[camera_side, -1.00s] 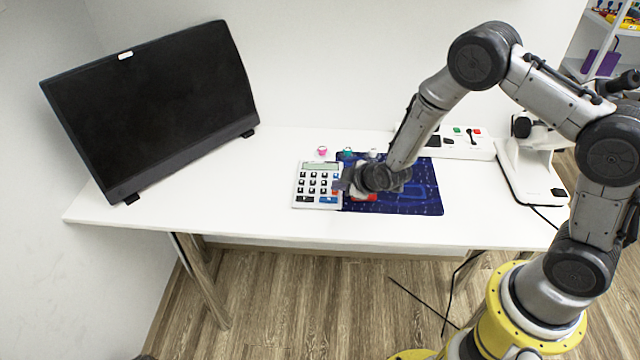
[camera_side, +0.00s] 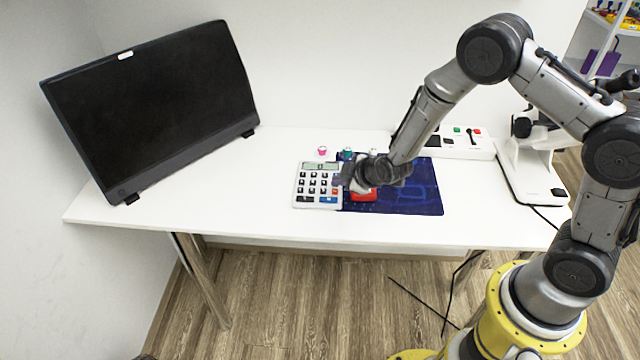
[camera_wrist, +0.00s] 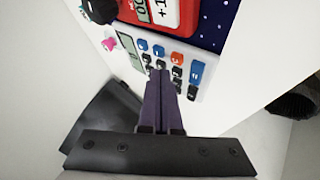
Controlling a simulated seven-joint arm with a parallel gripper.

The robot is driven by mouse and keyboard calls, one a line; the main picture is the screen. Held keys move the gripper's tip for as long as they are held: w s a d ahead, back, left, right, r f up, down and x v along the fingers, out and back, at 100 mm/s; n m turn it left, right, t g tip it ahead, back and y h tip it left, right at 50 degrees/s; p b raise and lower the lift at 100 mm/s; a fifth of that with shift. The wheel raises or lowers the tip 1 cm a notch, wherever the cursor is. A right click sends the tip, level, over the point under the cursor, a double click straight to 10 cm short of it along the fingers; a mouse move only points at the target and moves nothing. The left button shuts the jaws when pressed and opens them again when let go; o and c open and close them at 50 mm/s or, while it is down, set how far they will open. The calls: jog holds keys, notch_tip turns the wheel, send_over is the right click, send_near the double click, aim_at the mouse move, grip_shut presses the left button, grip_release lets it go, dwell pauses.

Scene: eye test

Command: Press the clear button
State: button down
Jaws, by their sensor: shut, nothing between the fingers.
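A white calculator (camera_side: 317,202) lies on the table, with rows of dark keys, some blue keys and a red-orange key. It also shows in the wrist view (camera_wrist: 204,52), where an orange key (camera_wrist: 177,57) and a blue key (camera_wrist: 196,74) are in sight. I cannot read which key is the clear button. My gripper (camera_side: 343,180) is at the calculator's right edge in the side view. In the wrist view its purple fingers (camera_wrist: 159,73) are shut together, empty, and overlap the keys. I cannot tell whether the tips touch them. Some keys are hidden behind the fingers.
A red device (camera_side: 364,196) with a display sits right of the calculator on a dark blue mat (camera_side: 425,203). Small pink (camera_side: 322,151) and teal (camera_side: 346,154) items stand behind. A monitor (camera_side: 155,105) is at left, a white switch box (camera_side: 462,146) at back right.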

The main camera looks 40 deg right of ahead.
aim_at(338, 193)
notch_tip(338, 193, up, 6)
dwell(0.7)
jog(key=shift+r, duration=1.2)
dwell(5.0)
